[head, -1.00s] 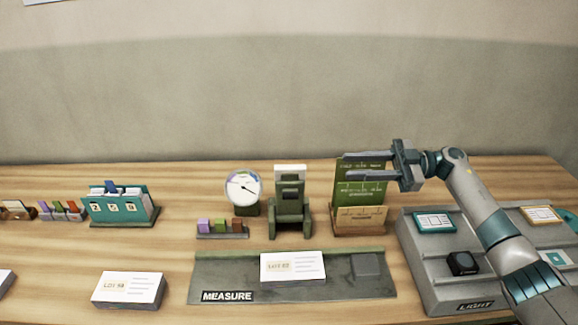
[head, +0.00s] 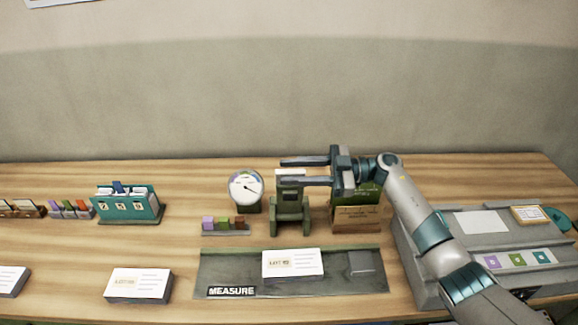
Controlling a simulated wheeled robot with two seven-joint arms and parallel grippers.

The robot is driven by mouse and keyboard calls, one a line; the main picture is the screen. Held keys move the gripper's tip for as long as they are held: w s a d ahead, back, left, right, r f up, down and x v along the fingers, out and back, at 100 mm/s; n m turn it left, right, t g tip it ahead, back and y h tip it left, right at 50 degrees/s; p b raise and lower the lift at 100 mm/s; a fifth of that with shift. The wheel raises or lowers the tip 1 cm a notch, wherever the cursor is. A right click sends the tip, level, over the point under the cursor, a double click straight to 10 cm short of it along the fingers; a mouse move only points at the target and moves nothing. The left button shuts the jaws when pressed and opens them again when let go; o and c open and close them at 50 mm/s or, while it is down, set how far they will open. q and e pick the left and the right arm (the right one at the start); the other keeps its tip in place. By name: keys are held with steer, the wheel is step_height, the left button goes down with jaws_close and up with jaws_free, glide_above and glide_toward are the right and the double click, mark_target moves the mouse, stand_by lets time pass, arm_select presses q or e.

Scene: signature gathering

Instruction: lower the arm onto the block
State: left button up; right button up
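A dark green stand (head: 290,222) shaped like a small chair is at the middle of the table, its upper part partly hidden by my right gripper. My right gripper (head: 283,172) is open, with its two fingers pointing left across the stand's pale top. I cannot tell whether they touch it or are in front of it. A flat grey block (head: 366,262) is at the right end of the MEASURE tray (head: 228,272). A white-topped lot block (head: 293,264) lies in the middle of that tray. My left gripper is not in view.
A round dial (head: 245,188) and a rack of coloured blocks (head: 224,224) stand left of the stand. My forearm crosses the grey light station (head: 460,230).

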steer(key=shift+a, duration=0.55)
steer(key=shift+c, duration=0.7)
jaws_close()
steer(key=shift+f, duration=0.1)
